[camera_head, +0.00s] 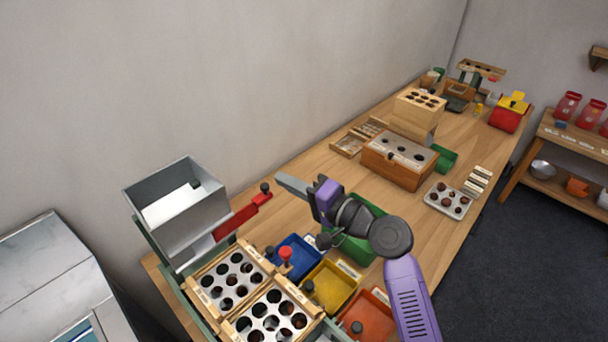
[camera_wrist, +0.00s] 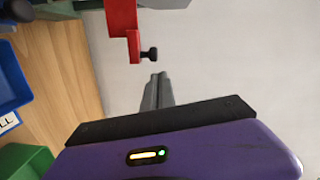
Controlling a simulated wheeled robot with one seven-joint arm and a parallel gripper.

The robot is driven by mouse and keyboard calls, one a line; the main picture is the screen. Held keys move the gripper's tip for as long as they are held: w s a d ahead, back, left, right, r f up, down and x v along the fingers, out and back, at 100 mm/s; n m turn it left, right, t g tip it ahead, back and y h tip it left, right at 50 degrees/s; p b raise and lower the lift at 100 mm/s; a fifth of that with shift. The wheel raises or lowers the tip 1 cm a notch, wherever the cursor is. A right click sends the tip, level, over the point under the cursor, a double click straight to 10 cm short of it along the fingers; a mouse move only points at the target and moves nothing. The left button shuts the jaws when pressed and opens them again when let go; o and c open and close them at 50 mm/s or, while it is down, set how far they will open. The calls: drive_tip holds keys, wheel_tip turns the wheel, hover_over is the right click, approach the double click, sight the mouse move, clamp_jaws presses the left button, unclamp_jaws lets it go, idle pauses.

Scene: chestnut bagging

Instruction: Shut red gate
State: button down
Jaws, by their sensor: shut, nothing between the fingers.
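The red gate (camera_head: 235,221) is a flat red slide with a dark knob at its right end, sticking out from the chute below the grey metal hopper (camera_head: 180,207). In the wrist view the red gate (camera_wrist: 123,22) hangs at the top, its dark knob (camera_wrist: 149,54) pointing right. My gripper (camera_head: 279,180) is shut and empty, just right of and above the gate's knob end. In the wrist view my gripper's fingertips (camera_wrist: 158,80) are close below the knob, with a small gap showing. Whether they touch cannot be told.
Blue (camera_head: 292,258), yellow (camera_head: 330,287) and red-orange (camera_head: 367,318) bins stand below the arm, with a green bin (camera_head: 354,238) behind it. Trays with round holes (camera_head: 228,282) sit in front of the hopper. A wooden box (camera_head: 398,163) stands farther right. The wall is close behind.

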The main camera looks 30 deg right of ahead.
drive_tip(key=shift+s+a+f, duration=0.1)
drive_tip(key=shift+a+f, duration=0.05)
drive_tip(key=shift+a, duration=0.45)
